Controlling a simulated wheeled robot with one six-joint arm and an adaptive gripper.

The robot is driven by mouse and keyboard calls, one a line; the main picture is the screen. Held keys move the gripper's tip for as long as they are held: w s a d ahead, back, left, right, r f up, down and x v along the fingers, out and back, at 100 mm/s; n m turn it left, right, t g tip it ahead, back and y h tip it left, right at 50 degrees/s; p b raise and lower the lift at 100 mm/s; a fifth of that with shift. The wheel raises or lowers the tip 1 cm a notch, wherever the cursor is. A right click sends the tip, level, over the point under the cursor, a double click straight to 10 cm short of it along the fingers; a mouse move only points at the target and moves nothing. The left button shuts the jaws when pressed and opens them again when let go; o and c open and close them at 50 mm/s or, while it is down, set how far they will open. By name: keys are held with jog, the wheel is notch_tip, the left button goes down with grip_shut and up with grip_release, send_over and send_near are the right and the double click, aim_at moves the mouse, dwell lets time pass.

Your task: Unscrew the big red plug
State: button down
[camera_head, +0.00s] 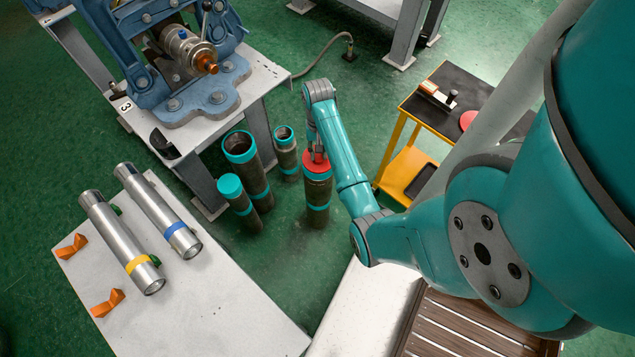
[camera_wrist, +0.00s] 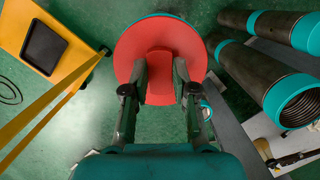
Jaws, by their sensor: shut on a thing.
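The big red plug (camera_head: 316,163) sits on top of an upright dark pipe (camera_head: 318,195) with teal bands, standing on the green floor. In the wrist view the plug (camera_wrist: 135,45) is a wide red disc with a raised red grip in its middle. My gripper (camera_wrist: 160,88) points down over the disc, its two fingers shut on that raised grip from both sides. In the head view my gripper (camera_head: 316,150) is small and partly hides the plug. The pipe's thread under the disc is hidden.
Several other pipes stand close to the left, including a wide open one (camera_head: 243,160) and a teal-capped one (camera_head: 233,192). A vise (camera_head: 180,60) stands on a bench behind them. A yellow-framed cart (camera_head: 398,142) is to the right. A white table (camera_head: 220,300) holds two silver cylinders.

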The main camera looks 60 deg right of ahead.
jog(key=c, duration=1)
grip_release()
jog(key=shift+r, duration=1.05)
